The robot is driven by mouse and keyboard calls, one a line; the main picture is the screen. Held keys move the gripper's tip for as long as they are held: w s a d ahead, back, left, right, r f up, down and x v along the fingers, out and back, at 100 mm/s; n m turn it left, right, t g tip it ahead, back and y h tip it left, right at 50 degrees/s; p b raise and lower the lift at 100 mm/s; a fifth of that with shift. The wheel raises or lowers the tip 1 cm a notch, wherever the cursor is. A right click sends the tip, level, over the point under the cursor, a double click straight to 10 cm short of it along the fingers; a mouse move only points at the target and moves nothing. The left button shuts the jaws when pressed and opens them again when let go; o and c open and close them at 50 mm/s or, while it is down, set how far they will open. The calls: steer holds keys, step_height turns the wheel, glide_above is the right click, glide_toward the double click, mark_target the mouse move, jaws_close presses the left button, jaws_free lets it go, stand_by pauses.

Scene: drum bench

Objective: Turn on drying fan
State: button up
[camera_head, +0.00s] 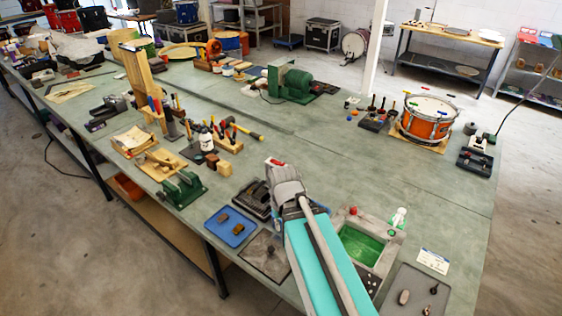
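I cannot pick out the drying fan for certain. An orange round device (213,49) stands at the back of the long green bench (330,130) and may be a fan; its details are too small to tell. A green motor-like machine (290,82) sits nearer, at the bench's middle back. No switch state can be read on either. My arm reaches up over the near part of the bench from the bottom, with a teal link and a grey joint. My gripper's fingers do not show in this view.
A blue tray (231,226) lies left of my arm, and a grey-framed green basin (360,243) lies right of it. An orange drum (427,118) stands at the right. Hand tools and a wooden post (140,80) crowd the left. The bench's middle is mostly clear.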

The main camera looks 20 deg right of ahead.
mark_target(279, 163)
steer(key=w+d+r+n+y+p, duration=0.1)
steer(key=w, duration=0.4)
steer(key=w+d+r+n+t+p, duration=0.1)
steer(key=w+d, duration=0.1)
steer(key=w, duration=0.2)
steer(key=w+d+r+n+t+y+p, duration=0.1)
steer(key=w+r, duration=0.1)
steer(key=w, duration=0.3)
steer(key=shift+w+d+n+y, duration=0.2)
steer(key=shift+w+n+y, duration=0.1)
steer(key=shift+w, duration=0.05)
jaws_close()
steer(key=w+d+r+n+t+y+p, duration=0.1)
steer(key=w+d+r+n+t+p, duration=0.1)
steer(key=w+d+r, duration=0.3)
steer(key=w+d+n+t, duration=0.1)
steer(key=w+d, duration=0.3)
steer(key=w, duration=0.4)
steer(key=shift+w+r+n+t+y+p, duration=0.15)
steer(key=shift+r+n+t+y+p, duration=0.15)
steer(key=shift+r+t+y, duration=0.1)
steer(key=shift+f, duration=0.25)
